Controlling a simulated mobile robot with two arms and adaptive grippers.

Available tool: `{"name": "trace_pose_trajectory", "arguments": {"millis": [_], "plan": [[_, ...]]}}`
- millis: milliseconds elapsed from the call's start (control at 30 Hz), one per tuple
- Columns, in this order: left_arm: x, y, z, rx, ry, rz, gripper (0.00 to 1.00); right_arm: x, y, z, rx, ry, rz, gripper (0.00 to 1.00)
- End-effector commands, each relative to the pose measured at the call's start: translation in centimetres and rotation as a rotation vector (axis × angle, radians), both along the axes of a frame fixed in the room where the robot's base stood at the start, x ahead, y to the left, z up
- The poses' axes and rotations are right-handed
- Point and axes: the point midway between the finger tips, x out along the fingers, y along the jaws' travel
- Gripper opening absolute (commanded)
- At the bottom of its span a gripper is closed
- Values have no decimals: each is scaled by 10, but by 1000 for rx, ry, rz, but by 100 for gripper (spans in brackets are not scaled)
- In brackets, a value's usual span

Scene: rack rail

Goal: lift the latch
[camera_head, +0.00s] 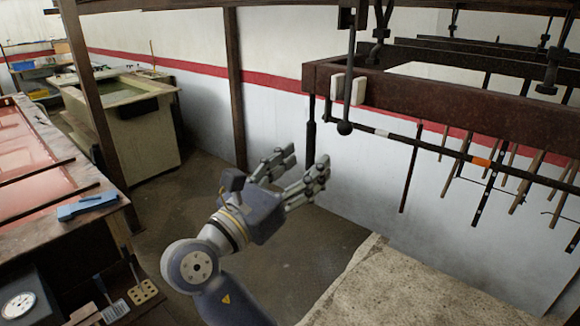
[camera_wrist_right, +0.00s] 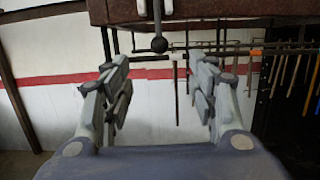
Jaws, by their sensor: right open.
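A dark hanging rod with a round knob (camera_head: 345,127), which looks like the latch, hangs at the near end of the brown rack beam (camera_head: 440,100). Two small white blocks (camera_head: 358,91) sit beside it on the beam. In the right wrist view the knob (camera_wrist_right: 159,45) shows between the fingertips in the picture, near the top and beyond them. My right gripper (camera_head: 308,160) is open and empty, below and to the left of the knob, apart from it. Its fingers point toward the rack. My left gripper is not in view.
A striped rail (camera_head: 450,152) runs under the beam, with several rods and tools hanging from it. A pale slab (camera_head: 385,285) lies at lower right. A workbench (camera_head: 60,215) stands at left, and a tank (camera_head: 125,125) behind. Floor between is clear.

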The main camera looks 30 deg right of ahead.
Motion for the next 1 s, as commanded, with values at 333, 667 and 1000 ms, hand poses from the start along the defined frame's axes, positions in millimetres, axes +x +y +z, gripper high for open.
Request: {"name": "trace_pose_trajectory", "arguments": {"millis": [333, 667, 1000], "plan": [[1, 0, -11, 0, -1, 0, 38, 20, -49, 9, -1, -2, -1, 53], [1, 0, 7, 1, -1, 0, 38, 39, -95, 24, -1, 2, 1, 53], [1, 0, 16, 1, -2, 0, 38, 49, -116, 26, -1, -1, 3, 53]]}}
